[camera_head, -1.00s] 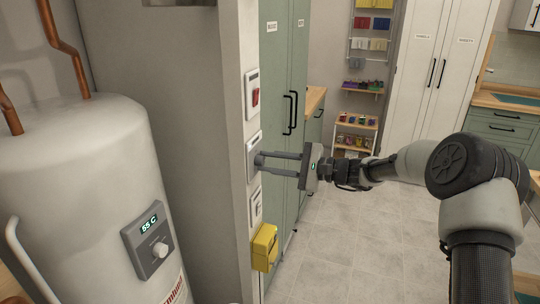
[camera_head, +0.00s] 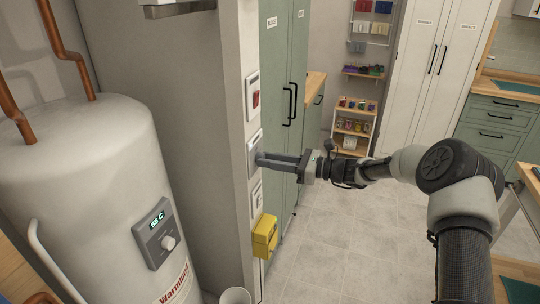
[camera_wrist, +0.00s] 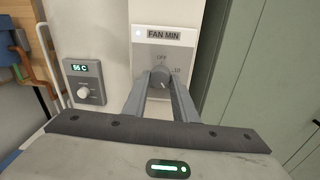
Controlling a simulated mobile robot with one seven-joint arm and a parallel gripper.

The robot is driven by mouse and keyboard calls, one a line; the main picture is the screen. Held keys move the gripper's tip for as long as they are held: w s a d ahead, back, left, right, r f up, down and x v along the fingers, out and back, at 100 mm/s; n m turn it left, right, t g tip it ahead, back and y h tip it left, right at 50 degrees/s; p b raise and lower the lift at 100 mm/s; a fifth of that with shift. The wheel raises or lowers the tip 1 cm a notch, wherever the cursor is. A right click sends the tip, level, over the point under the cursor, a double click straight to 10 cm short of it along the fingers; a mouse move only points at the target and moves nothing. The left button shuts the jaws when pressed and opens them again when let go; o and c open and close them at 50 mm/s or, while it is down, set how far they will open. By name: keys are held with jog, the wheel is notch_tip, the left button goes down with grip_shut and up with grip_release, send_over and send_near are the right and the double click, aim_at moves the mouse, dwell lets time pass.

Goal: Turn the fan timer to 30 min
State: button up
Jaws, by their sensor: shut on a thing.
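The fan timer is a grey wall panel (camera_wrist: 163,50) labelled "FAN MIN", with a dark round knob (camera_wrist: 161,76) in the wrist view. "OFF" is marked above the knob and "10" to its right; other marks are hidden behind my fingers. The panel (camera_head: 254,146) also shows on the narrow wall end in the head view. My gripper (camera_head: 258,158) reaches it from the right, and its two fingers (camera_wrist: 160,92) are shut on the knob, one on each side. The knob's exact pointer direction is too small to tell.
A red switch panel (camera_head: 252,95) is above the timer, and another white panel (camera_head: 257,203) and a yellow box (camera_head: 264,237) are below. A water heater (camera_head: 75,190) with a dial stands left. Green cabinets (camera_head: 280,90) are just behind the wall end. The floor at right is clear.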

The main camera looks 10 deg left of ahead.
jog(key=m+p, duration=0.3)
jog(key=m, duration=0.9)
jog(key=shift+s+m+y+p, duration=0.15)
jog(key=shift+m+y+p, duration=0.2)
jog(key=shift+m+y, duration=0.05)
dwell(0.3)
jog(key=o, duration=1)
jog(key=shift+o, duration=0.2)
jog(key=shift+d, duration=0.1)
jog(key=s+d+b, duration=0.1)
jog(key=d+b, duration=0.1)
jog(key=d, duration=1.5)
jog(key=shift+s+f, duration=0.2)
jog(key=shift+f, duration=0.1)
